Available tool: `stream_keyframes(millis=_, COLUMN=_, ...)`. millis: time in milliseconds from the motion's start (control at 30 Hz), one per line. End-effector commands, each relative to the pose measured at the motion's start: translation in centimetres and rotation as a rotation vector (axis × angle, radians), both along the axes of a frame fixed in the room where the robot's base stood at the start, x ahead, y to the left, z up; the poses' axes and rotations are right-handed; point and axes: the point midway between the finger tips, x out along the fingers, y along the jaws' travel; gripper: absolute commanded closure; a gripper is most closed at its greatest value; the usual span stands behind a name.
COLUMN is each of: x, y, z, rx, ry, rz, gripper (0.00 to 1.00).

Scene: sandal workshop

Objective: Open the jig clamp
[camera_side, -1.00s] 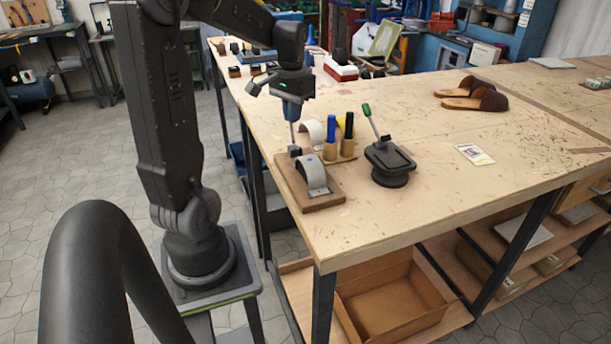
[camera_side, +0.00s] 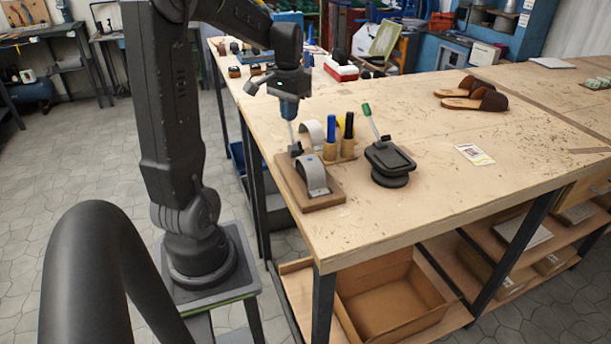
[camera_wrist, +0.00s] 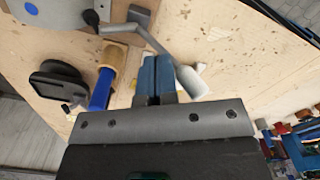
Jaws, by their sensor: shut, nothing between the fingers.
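The jig is a wooden board (camera_side: 328,200) with a grey arched piece (camera_side: 313,174), near the bench's left edge. The clamp's silver lever (camera_side: 292,132) rises from a small dark block at the board's left side. In the wrist view its bent rod (camera_wrist: 150,40) ends in a pale grip (camera_wrist: 192,82). My gripper (camera_side: 289,118) is above the clamp, close to the lever's upper end. In the wrist view its blue fingers (camera_wrist: 157,62) are shut and empty, just beside the pale grip. I cannot tell if they touch it.
Blue and black handled tools (camera_side: 331,130) stand in a wooden holder behind the board. Right of it is a black pad device (camera_side: 390,160) with a green-handled lever. Brown sandals (camera_side: 470,93) and a small card (camera_side: 474,154) lie farther right. The front right bench top is clear.

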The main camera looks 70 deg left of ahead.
Motion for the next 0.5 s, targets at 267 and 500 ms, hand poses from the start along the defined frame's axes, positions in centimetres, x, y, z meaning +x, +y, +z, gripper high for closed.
stream_keyframes(millis=267, x=0.0, y=0.0, z=0.1, rx=0.0, ry=-0.001, rz=0.0, gripper=1.0)
stream_keyframes(millis=500, x=0.0, y=-0.2, z=1.9, rx=0.003, ry=-0.003, rz=0.001, gripper=1.0)
